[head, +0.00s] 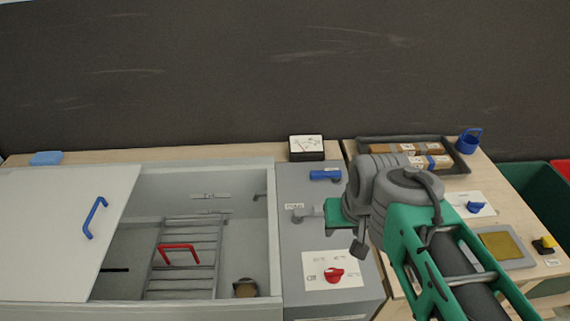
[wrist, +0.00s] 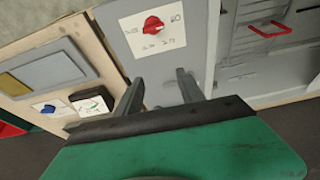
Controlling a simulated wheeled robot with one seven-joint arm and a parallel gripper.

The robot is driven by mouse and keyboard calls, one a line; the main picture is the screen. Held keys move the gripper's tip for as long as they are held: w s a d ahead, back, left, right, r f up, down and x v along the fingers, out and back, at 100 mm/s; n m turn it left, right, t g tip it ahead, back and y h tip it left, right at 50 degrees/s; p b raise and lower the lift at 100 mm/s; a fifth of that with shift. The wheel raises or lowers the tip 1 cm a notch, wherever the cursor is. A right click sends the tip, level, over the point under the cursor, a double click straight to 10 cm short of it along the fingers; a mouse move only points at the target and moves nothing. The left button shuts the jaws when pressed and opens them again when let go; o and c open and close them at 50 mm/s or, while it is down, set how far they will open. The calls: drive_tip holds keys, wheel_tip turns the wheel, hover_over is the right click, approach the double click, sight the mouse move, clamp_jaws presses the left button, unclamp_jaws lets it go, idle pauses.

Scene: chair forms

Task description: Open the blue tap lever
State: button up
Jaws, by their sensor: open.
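The blue lever (head: 325,174) lies level, left to right, near the back of the grey panel (head: 285,252), in front of a dial gauge. I take it for the tap lever. My gripper (head: 330,232) is nearer to me than the lever, over the middle of the panel, with its green palm just below the lever in the picture. In the wrist view my gripper (wrist: 157,80) has its two grey fingers apart with nothing between them. The lever does not show in the wrist view, and no contact with it is visible.
A red knob (head: 333,275) on a white card is near the panel's front; the wrist view shows it too (wrist: 153,25). A sink with a rack and red handle (head: 180,254) is left. A gauge (head: 306,147) stands behind the lever. A blue knob (head: 474,208) is right.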

drive_tip(key=w+r+m+g, duration=0.1)
drive_tip(key=w+r+m, duration=0.3)
drive_tip(key=w, duration=0.4)
drive_tip(key=m+g+p, duration=0.2)
drive_tip(key=m+g, duration=0.1)
drive_tip(key=m, duration=1.1)
hover_over(317, 172)
wheel_tip(317, 172, down, 10)
drive_tip(key=shift+s+r, duration=0.1)
drive_tip(key=shift+r, duration=0.05)
wheel_tip(317, 172, down, 8)
drive_tip(key=shift+d+r+p, duration=0.1)
drive_tip(key=shift+p, duration=1.05)
drive_tip(key=shift+c, duration=0.3)
clamp_jaws()
